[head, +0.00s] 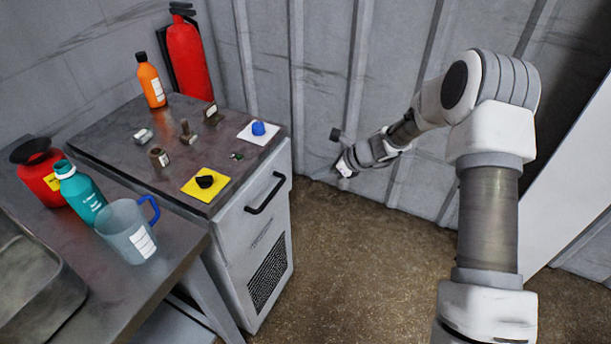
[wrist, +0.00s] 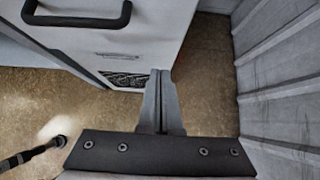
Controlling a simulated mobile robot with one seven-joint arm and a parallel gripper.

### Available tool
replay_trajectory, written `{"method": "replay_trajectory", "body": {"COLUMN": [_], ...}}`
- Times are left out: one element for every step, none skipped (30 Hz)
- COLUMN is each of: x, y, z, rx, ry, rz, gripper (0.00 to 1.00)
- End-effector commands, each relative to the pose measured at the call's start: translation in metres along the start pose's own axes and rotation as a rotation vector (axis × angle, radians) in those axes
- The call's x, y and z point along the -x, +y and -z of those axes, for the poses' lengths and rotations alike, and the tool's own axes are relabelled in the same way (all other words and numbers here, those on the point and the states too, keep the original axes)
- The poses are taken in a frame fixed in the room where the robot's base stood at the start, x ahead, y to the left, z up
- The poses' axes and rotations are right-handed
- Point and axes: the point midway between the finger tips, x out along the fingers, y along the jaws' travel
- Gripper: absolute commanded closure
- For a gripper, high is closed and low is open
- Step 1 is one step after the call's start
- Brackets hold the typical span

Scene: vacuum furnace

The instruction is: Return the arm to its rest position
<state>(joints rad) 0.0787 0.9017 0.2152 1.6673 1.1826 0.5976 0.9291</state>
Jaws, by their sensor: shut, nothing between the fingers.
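My arm rises on the right in the head view and bends left toward the corrugated wall. My gripper (head: 345,171) is at its end, above the brown floor and to the right of the grey cabinet (head: 268,240), apart from it. In the wrist view my gripper (wrist: 161,75) has its two fingers together, with nothing between them. The fingers point toward the floor beside the cabinet front (wrist: 125,45).
The cabinet's black handle (head: 265,194) faces my arm's side. On its top are a yellow mat (head: 190,186), a white mat (head: 272,130) and small parts. Bottles and a clear jug (head: 125,235) stand at left. The corrugated wall (head: 325,90) is close behind my gripper. Floor (head: 360,270) is clear.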

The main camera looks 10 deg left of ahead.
Motion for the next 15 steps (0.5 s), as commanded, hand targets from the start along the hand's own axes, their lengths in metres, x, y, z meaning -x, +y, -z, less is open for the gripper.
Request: {"method": "replay_trajectory", "body": {"x": [0.010, 0.014, 0.019, 0.022, 0.024, 0.027, 0.028, 0.029, 0.030, 0.030, 0.030, 0.031, 0.032, 0.035, 0.040], "y": [0.000, 0.000, 0.000, -0.001, -0.001, 0.000, 0.000, 0.000, 0.000, 0.000, 0.000, 0.000, 0.001, 0.001, 0.002], "z": [-0.001, -0.001, 0.000, 0.000, 0.000, 0.000, 0.000, 0.001, 0.001, 0.001, 0.001, 0.001, -0.001, -0.002, -0.006], "rx": [0.000, -0.001, -0.001, -0.001, 0.000, 0.000, 0.000, 0.000, 0.000, -0.001, -0.001, 0.002, 0.007, 0.016, 0.037], "ry": [0.000, 0.000, 0.000, 0.001, 0.001, 0.001, 0.001, 0.001, 0.001, 0.001, 0.001, 0.002, 0.002, 0.004, 0.007], "rz": [0.002, 0.001, 0.001, 0.001, 0.001, 0.001, 0.001, 0.000, 0.000, -0.001, -0.001, -0.001, -0.001, 0.000, 0.000], "gripper": [1.00, 1.00, 1.00, 1.00, 1.00, 1.00, 1.00, 1.00, 1.00, 1.00, 1.00, 1.00, 1.00, 1.00, 1.00]}}
